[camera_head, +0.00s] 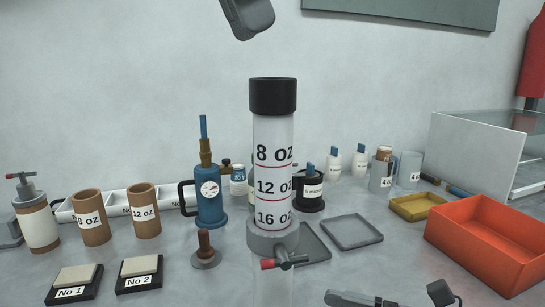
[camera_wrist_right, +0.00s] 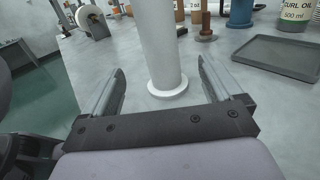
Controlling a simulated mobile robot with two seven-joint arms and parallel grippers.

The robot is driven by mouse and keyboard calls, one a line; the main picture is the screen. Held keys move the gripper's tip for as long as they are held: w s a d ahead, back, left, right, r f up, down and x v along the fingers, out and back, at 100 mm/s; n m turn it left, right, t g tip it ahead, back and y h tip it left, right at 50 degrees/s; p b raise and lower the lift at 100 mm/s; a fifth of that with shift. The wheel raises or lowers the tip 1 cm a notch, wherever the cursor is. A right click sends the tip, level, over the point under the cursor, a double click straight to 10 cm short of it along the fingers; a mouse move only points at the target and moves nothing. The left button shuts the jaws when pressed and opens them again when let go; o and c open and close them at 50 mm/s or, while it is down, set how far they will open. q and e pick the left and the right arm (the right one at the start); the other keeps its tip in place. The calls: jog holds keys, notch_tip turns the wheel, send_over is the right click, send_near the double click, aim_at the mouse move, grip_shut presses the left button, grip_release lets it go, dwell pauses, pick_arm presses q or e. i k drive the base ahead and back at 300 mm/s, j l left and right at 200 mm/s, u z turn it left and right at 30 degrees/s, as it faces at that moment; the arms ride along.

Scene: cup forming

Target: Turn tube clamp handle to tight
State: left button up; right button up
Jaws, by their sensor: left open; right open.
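The tube clamp (camera_head: 284,257) sits at the foot of the tall marked tube (camera_head: 273,140). The tube is upright with a black cap, a grey collar (camera_head: 270,240) and 8, 12 and 16 oz marks. A pale post (camera_head: 274,290) is below the clamp. My left gripper (camera_head: 246,28) is only partly in view, high above the tube and apart from the clamp. My right gripper (camera_wrist_right: 160,64) is open, with its fingers either side of the white post (camera_wrist_right: 160,40) in the wrist view. The clamp is not visible there.
Brown cups (camera_head: 92,217), a blue bottle (camera_head: 210,195) and a pressing plug (camera_head: 205,248) stand left of the tube. A grey tray (camera_head: 352,232), a yellow tray (camera_head: 420,207) and an orange bin (camera_head: 490,240) lie right. Labelled plates (camera_head: 139,273) lie at the front left.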

aim_at(284, 261)
jog(key=k+l, duration=0.25)
jog(key=k, duration=0.25)
jog(key=k+l, duration=0.2)
jog(key=k, duration=0.25)
